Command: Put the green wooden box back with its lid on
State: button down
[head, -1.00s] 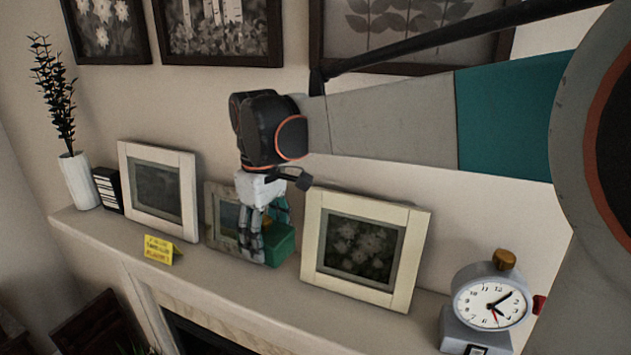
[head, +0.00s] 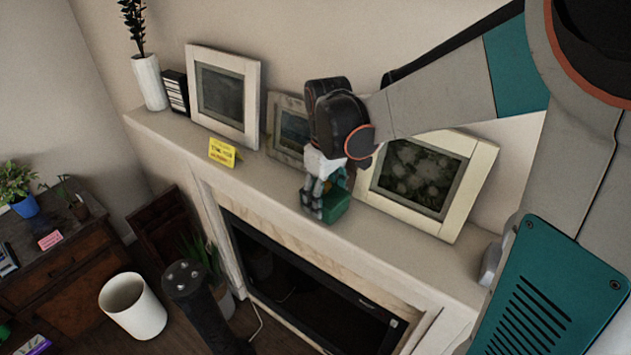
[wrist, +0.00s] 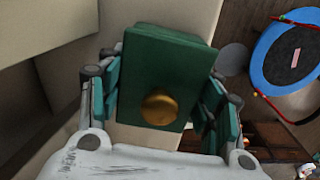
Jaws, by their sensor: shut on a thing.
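The green wooden box (head: 337,204) is in my gripper (head: 314,200) at the mantel's front edge, before the picture frames. In the wrist view the green box (wrist: 165,60) fills the space between the fingers of my gripper (wrist: 158,100), which press on its two sides. A round gold knob (wrist: 159,108) sits on the green face towards the camera, which looks like the lid in place. I cannot tell whether the box touches the mantel or hangs just above it.
The mantel (head: 270,182) carries a small frame (head: 290,128), a large white frame (head: 425,180), another white frame (head: 222,95), a yellow sign (head: 222,152) and a white vase (head: 149,82). A brown cabinet (head: 70,275) and a white bin (head: 133,305) stand at lower left.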

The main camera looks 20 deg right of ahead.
jog(key=shift+f, duration=0.1)
jog(key=shift+c, duration=2.4)
grip_release()
